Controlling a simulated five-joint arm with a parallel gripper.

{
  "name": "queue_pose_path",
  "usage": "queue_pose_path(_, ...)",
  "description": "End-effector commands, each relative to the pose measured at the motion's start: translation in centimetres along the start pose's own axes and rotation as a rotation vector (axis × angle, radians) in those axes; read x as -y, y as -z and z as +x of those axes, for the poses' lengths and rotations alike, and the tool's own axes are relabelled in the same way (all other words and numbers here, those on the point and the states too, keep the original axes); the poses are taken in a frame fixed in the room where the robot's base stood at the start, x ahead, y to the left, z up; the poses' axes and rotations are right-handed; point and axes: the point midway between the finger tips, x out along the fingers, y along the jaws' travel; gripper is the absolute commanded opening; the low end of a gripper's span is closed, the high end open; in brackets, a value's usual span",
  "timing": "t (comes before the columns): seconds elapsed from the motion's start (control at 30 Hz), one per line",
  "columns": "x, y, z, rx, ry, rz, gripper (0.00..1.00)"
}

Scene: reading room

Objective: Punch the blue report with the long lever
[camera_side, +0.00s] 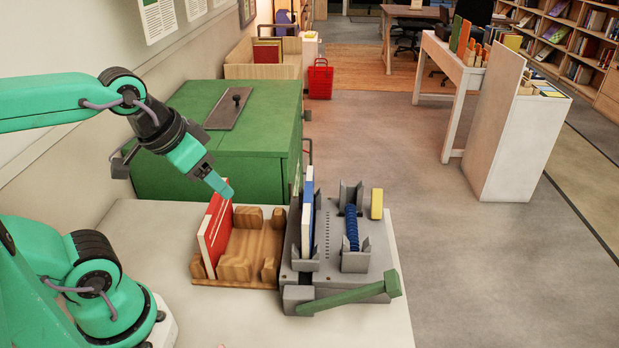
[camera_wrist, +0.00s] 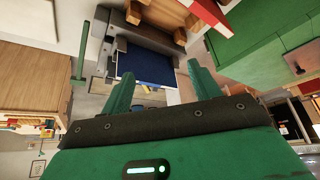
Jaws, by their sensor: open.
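The blue report (camera_side: 307,213) stands upright in a slot of the grey punch machine (camera_side: 327,262). It also shows as a dark blue face in the wrist view (camera_wrist: 145,67). The long green lever (camera_side: 348,297) runs nearly level along the machine's front, from a grey block at left to a thicker green end at right. A green bar at left in the wrist view (camera_wrist: 79,62) looks like this lever. My gripper (camera_side: 222,187) is open and empty, above and left of the machine, close to the red report's top. Its fingers (camera_wrist: 158,85) are spread in the wrist view.
A red report (camera_side: 214,232) stands in a wooden rack (camera_side: 250,243) left of the machine. A blue coil (camera_side: 352,227) sits between grey holders, with a yellow block (camera_side: 376,203) beside it. A green cabinet (camera_side: 230,150) stands behind. The front of the white table (camera_side: 230,315) is clear.

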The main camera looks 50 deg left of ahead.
Motion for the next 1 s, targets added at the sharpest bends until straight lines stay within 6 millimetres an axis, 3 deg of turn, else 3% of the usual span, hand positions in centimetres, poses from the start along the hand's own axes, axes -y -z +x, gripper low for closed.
queue_pose_path(0.17,0.0,0.0,0.0,0.000,0.000,0.000,0.62)
queue_pose_path(0.2,0.0,0.0,0.0,0.000,0.000,0.000,0.58)
queue_pose_path(0.5,-0.3,0.8,-0.2,0.016,-0.006,0.013,0.00)
queue_pose_path(1.0,-3.1,6.7,-0.9,0.140,-0.046,0.117,0.00)
